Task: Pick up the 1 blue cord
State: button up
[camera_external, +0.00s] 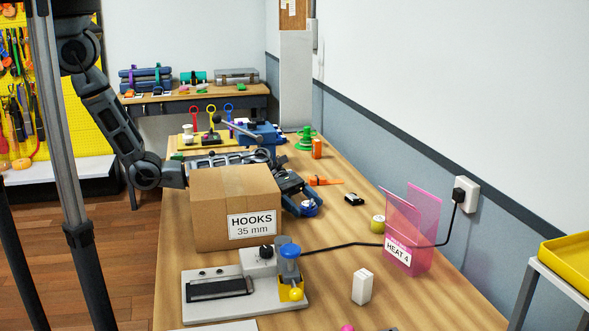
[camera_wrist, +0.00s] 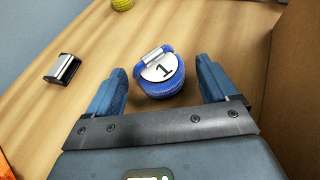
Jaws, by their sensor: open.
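The blue cord (camera_wrist: 160,84) is a small coiled roll with a silver clip and a round white tag marked 1. In the wrist view it sits on the wooden table between the two fingertips of my gripper (camera_wrist: 162,88), with a gap on each side. My gripper is open and empty. In the external view my gripper (camera_external: 306,203) is low over the table behind the cardboard box, and the blue cord (camera_external: 309,208) shows partly between the fingers.
A cardboard box (camera_external: 220,215) labelled HOOKS 35 mm stands close beside my gripper. A black and silver buckle (camera_wrist: 62,69), a yellow roll (camera_external: 378,224), an orange clip (camera_external: 324,181) and a pink HEAT 4 holder (camera_external: 402,225) are on the table. A black cable (camera_external: 350,244) crosses the front.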

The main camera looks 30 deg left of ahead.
jog(key=shift+c, duration=0.4)
jog(key=c, duration=1.1)
jog(key=shift+o, duration=0.2)
jog(key=shift+r, duration=0.1)
